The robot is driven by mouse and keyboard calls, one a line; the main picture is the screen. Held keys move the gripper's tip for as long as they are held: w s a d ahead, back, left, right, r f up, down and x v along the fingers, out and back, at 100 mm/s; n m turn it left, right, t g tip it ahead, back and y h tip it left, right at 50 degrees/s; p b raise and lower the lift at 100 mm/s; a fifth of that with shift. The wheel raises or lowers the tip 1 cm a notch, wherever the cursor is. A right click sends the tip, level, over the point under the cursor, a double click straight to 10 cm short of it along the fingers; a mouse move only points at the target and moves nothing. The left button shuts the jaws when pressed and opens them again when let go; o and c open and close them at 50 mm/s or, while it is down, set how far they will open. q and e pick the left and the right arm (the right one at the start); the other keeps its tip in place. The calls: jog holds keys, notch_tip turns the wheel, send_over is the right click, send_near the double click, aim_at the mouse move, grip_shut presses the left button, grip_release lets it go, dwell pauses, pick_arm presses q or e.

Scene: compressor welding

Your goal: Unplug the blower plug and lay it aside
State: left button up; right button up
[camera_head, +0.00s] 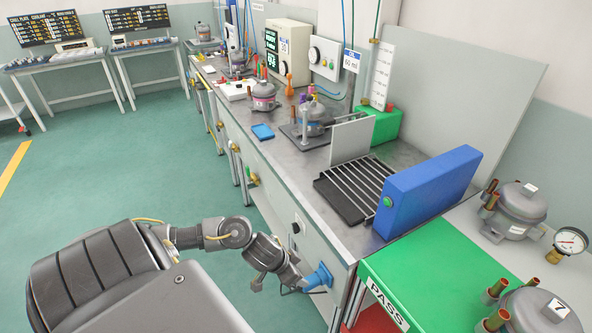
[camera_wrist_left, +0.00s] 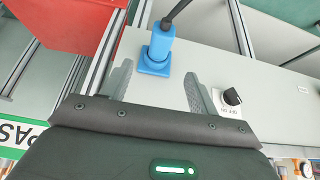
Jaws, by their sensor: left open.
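The blue blower plug (camera_head: 319,276) sits at the front panel of the workbench, low down. In the left wrist view the plug (camera_wrist_left: 161,40) is seated in a blue square socket (camera_wrist_left: 154,68), with a black cable leaving its far end. My left gripper (camera_head: 303,283) is beside the plug at the panel. In the left wrist view my left gripper (camera_wrist_left: 158,84) is open and empty. Its two fingers point toward the socket, with the plug ahead of and between the fingertips; I see no contact. My right gripper is not in view.
A black rotary switch (camera_wrist_left: 232,97) marked ON and OFF is on the panel right of the fingers. A red bin (camera_wrist_left: 75,22) is at the upper left. The bench (camera_head: 285,160) carries compressors, a black rack (camera_head: 350,190) and a blue box (camera_head: 430,190). A green PASS mat (camera_head: 425,270) lies at right.

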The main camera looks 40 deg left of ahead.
aim_at(309, 280)
pick_arm(q)
jog(key=b+x, duration=0.2)
jog(key=x, duration=0.8)
jog(key=shift+w+f+b, duration=0.15)
jog(key=shift+f+b, duration=0.15)
jog(key=shift+f, duration=0.05)
grip_shut()
dwell(0.5)
jog(key=shift+s+a, duration=0.1)
jog(key=shift+s, duration=0.25)
jog(key=shift+s+a+p, duration=0.2)
jog(key=shift+s+p, duration=0.1)
jog(key=shift+s, duration=0.45)
jog(key=shift+s+a+p, duration=0.25)
jog(key=shift+s+p, duration=0.05)
jog(key=shift+s, duration=0.45)
jog(key=shift+s+a+p, duration=0.2)
jog(key=shift+s+p, duration=0.1)
jog(key=shift+s, duration=0.45)
